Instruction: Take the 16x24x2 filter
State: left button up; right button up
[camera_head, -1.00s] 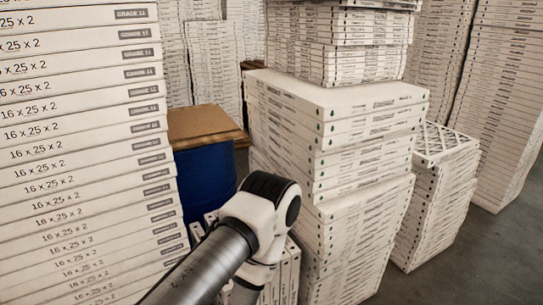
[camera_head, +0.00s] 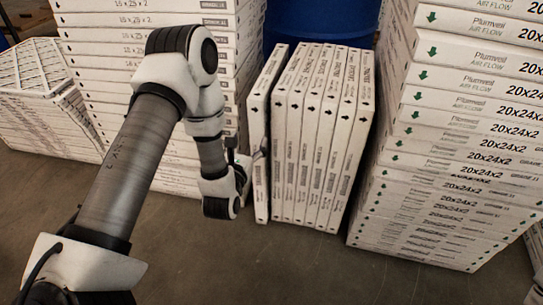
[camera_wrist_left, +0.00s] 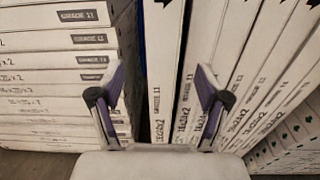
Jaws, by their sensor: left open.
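A row of white boxed filters (camera_head: 318,150) stands upright on the floor between two tall stacks. The leftmost one (camera_head: 260,150) is set apart from the others by a narrow gap at its top. In the left wrist view its edge (camera_wrist_left: 162,60) is in front of my gripper, and the labels there appear to read 16x24x2. My left gripper (camera_head: 254,160) is open at the left side of this row. In the wrist view its fingers (camera_wrist_left: 160,92) are spread, with the leftmost filter between them in the picture; contact cannot be told.
A stack of 16x25x2 boxes (camera_head: 110,62) stands behind my left arm. A stack of 20x24x2 boxes (camera_head: 455,150) stands close on the right. A blue drum (camera_head: 320,22) is behind the row. Filters with a lattice top (camera_head: 30,70) stand at far left. The front floor (camera_head: 300,265) is clear.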

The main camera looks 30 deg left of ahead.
aim_at(256, 126)
pick_arm(q)
jog(key=shift+r+x, duration=0.25)
jog(key=shift+x, duration=0.95)
jog(key=b+x, duration=0.1)
jog(key=x, duration=0.4)
jog(key=shift+d+f+b, duration=0.1)
jog(key=shift+f+b, duration=0.05)
jog(key=shift+b, duration=0.2)
jog(key=shift+w, duration=0.15)
grip_shut()
